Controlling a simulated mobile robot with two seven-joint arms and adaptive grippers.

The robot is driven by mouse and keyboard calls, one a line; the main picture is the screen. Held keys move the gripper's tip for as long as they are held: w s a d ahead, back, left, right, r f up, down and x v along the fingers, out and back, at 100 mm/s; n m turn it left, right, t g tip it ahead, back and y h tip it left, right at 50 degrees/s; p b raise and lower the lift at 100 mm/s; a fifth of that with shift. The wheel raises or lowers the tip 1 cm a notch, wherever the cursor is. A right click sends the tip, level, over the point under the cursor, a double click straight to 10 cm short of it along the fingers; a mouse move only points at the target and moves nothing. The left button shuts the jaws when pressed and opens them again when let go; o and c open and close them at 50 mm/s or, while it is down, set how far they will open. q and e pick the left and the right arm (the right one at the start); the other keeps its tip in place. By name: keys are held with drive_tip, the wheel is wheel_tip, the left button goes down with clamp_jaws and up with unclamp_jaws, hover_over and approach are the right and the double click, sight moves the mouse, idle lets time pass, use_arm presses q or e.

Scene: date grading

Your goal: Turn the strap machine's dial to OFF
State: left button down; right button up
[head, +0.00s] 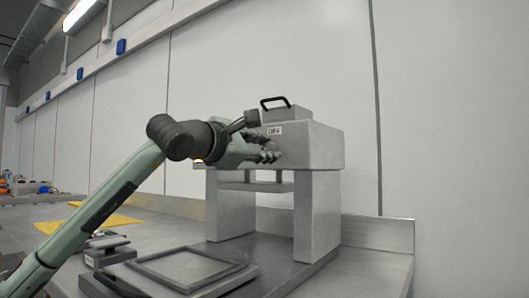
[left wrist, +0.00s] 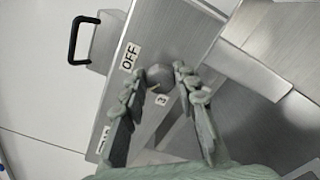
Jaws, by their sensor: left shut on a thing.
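The strap machine (head: 318,148) is a grey metal box on two legs, with a black handle on top. Its front face carries an OFF label (head: 274,131), which also shows in the left wrist view (left wrist: 130,57). The dial (left wrist: 158,74) is a grey round knob between the OFF label and a label reading 3 (left wrist: 162,99). A small pale mark on the dial's lower edge lies on the side toward the 3. My left gripper (head: 268,155) is at the front face, its fingers closed around the dial from both sides. The fingers hide the dial in the head view.
A flat square tray-like plate (head: 150,268) and a small grey block-like device (head: 108,252) lie in front of the machine. Yellow mats (head: 115,220) lie farther back on the left. A wall stands behind the machine. A raised metal edge (head: 380,232) runs along the bench's back right.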

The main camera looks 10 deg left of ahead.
use_arm(q)
drive_tip(key=m, duration=0.2)
drive_tip(key=shift+m, duration=0.4)
drive_tip(key=m, duration=0.2)
drive_tip(key=shift+f+m+b, duration=0.1)
drive_tip(key=shift+m+b, duration=0.2)
drive_tip(key=shift+m, duration=0.1)
drive_tip(key=m, duration=0.2)
drive_tip(key=shift+m, duration=0.3)
drive_tip(key=m, duration=0.3)
drive_tip(key=shift+f, duration=0.1)
use_arm(e)
drive_tip(key=shift+t+y, duration=0.6)
drive_tip(key=shift+t, duration=0.3)
drive_tip(key=r, duration=0.1)
drive_tip(key=a+r, duration=0.2)
drive_tip(key=shift+r, duration=0.3)
drive_tip(key=shift+w+d, duration=0.1)
use_arm(q)
drive_tip(key=c, duration=1.2)
unclamp_jaws()
drive_tip(key=shift+d, duration=0.1)
drive_tip(key=shift+o, duration=0.2)
drive_tip(key=shift+s, duration=0.1)
use_arm(e)
drive_tip(key=shift+f, duration=0.15)
